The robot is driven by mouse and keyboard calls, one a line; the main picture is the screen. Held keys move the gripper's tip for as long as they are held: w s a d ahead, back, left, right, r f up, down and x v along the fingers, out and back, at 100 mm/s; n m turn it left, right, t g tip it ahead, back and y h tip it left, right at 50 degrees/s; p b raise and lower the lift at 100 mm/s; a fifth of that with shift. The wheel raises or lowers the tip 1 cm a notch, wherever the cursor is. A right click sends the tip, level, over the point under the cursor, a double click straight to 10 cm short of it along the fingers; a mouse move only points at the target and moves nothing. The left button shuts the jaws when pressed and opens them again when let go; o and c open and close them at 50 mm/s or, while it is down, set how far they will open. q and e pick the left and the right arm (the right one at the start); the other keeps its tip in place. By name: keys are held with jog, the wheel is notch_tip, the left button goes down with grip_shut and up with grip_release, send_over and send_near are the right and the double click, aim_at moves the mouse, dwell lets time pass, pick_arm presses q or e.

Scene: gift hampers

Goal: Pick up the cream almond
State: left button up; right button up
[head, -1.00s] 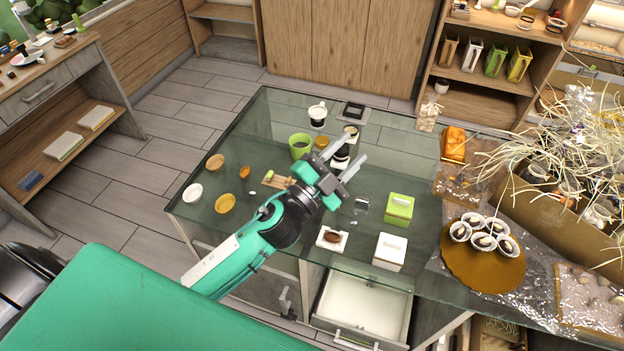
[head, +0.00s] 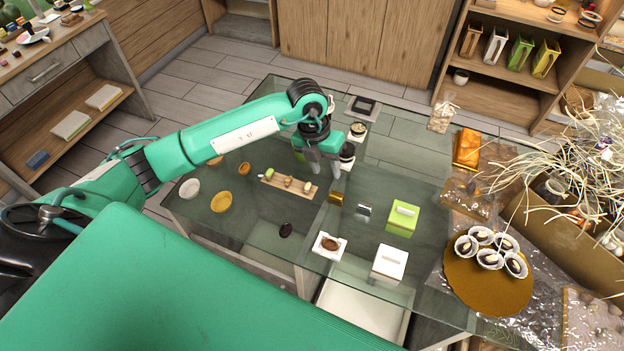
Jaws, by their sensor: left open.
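A small wooden board (head: 270,182) lies on the glass table and bears several small nut-like pieces. A pale, cream to light-green piece (head: 307,187) is near its right end, a tan piece (head: 288,181) in the middle and a greenish piece (head: 268,173) near its left end. I cannot tell for sure which is the cream almond. My left gripper (head: 327,170) is open, points down and stands just behind and right of the board's right end. Nothing shows between its fingers. My right gripper is not in view.
A dark oval piece (head: 286,229) lies in front of the board. Jars behind the gripper are partly hidden.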

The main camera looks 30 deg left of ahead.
pick_arm(q)
jog(key=w+a+y, duration=0.2)
jog(key=a, duration=0.3)
jog(key=p, duration=0.2)
send_over(307, 186)
jog(key=shift+n+y, duration=0.4)
jog(key=f, duration=0.7)
jog(key=shift+s+d+f, duration=0.15)
jog(key=shift+d+f, duration=0.05)
jog(key=shift+f, duration=0.1)
jog(key=f+p, duration=0.1)
jog(key=f, duration=0.1)
jog(key=f+p, duration=0.2)
jog(key=shift+w+a+f, duration=0.2)
jog(key=shift+f, duration=0.45)
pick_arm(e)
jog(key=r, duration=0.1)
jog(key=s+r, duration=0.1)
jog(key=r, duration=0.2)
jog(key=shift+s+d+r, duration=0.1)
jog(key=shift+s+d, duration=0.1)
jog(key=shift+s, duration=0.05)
pick_arm(q)
jog(key=shift+c, duration=0.2)
jog(key=c, duration=0.8)
